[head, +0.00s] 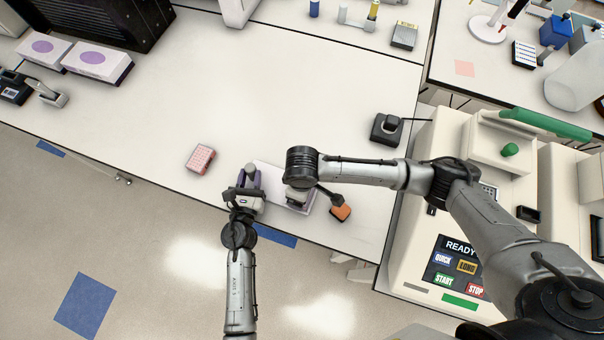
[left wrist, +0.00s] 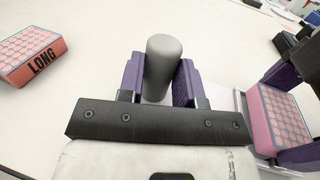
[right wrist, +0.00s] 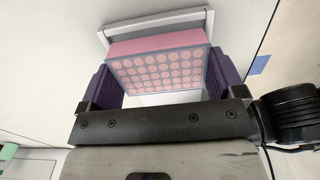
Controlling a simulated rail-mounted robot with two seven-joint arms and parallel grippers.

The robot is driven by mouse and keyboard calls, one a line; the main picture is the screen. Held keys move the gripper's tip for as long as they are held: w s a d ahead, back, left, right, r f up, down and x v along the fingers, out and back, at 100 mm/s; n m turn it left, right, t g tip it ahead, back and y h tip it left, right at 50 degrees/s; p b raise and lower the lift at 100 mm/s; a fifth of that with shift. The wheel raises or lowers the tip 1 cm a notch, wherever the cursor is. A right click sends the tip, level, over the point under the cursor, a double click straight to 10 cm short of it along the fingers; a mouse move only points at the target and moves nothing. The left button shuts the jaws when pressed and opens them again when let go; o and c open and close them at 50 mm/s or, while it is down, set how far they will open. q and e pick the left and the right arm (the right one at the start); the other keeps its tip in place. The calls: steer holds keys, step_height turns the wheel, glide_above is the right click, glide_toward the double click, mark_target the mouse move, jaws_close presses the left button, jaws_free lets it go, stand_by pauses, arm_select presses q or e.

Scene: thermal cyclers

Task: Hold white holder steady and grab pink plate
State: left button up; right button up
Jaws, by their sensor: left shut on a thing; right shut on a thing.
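The white holder (head: 264,168) lies near the table's front edge, with an upright grey post (left wrist: 163,65) at its left end. My left gripper (head: 249,178) is shut on the post, purple fingers on both sides of it. The pink plate (right wrist: 155,68) with round wells is at the holder's other end, and a raised white rim of the holder (right wrist: 165,20) shows behind it. My right gripper (right wrist: 162,82) is shut on this plate, a purple finger at each side. The plate also shows in the left wrist view (left wrist: 278,120). I cannot tell whether it is lifted from the holder.
Another pink plate (head: 201,158), marked LONG in the left wrist view (left wrist: 32,55), lies to the left on the table. The thermal cycler (head: 440,215) stands at right. The table's middle is clear.

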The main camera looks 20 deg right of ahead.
step_height(320, 180, up, 9)
steer(key=shift+r, duration=0.1)
stand_by(0.3)
arm_select(q)
steer(key=o, duration=1)
steer(key=v, duration=1.2)
